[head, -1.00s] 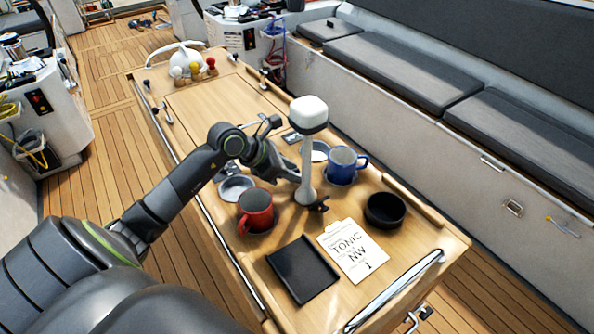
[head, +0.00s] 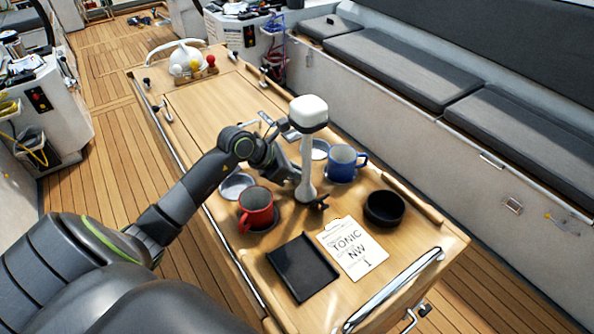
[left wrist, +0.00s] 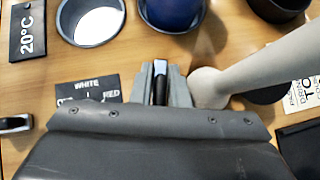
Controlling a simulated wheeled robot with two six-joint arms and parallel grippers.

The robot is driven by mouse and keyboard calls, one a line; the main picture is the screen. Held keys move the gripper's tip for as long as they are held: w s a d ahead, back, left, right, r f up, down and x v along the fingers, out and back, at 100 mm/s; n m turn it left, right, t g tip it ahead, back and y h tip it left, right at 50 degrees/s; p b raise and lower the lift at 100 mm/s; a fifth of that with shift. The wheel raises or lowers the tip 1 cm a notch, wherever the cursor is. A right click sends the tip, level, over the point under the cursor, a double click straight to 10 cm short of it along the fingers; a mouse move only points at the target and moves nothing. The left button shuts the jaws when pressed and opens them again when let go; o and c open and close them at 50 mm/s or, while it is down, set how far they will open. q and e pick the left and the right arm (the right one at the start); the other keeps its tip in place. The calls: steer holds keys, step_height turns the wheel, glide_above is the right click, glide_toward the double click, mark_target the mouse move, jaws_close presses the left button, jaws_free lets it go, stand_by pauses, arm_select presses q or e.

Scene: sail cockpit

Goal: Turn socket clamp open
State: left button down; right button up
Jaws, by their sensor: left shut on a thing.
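A white-headed lamp post (head: 306,150) stands upright on the wooden table. Its foot (left wrist: 207,85) shows in the left wrist view. My left gripper (head: 293,178) is low, close beside the foot. In the left wrist view my left gripper (left wrist: 160,85) is shut on a small black lever with a silver end (left wrist: 160,70), which seems to be the socket clamp's lever. The gripper body hides part of this area. A dark piece (head: 319,202) sticks out on the near side of the foot. My right gripper is in no view.
A red mug (head: 256,210), blue mug (head: 341,164), black bowl (head: 384,208), black tray (head: 303,268) and TONIC card (head: 352,247) surround the post. A WHITE/RED label (left wrist: 88,88) lies beside my gripper. The table's far half is mostly clear.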

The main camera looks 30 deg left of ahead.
arm_select(q)
steer(key=shift+n+t+y, duration=0.3)
steer(key=shift+n+y, duration=0.1)
steer(key=shift+n, duration=0.3)
steer(key=shift+w, duration=0.1)
steer(key=c, duration=1.5)
jaws_free()
steer(key=shift+a+r, duration=0.1)
steer(key=shift+a, duration=0.05)
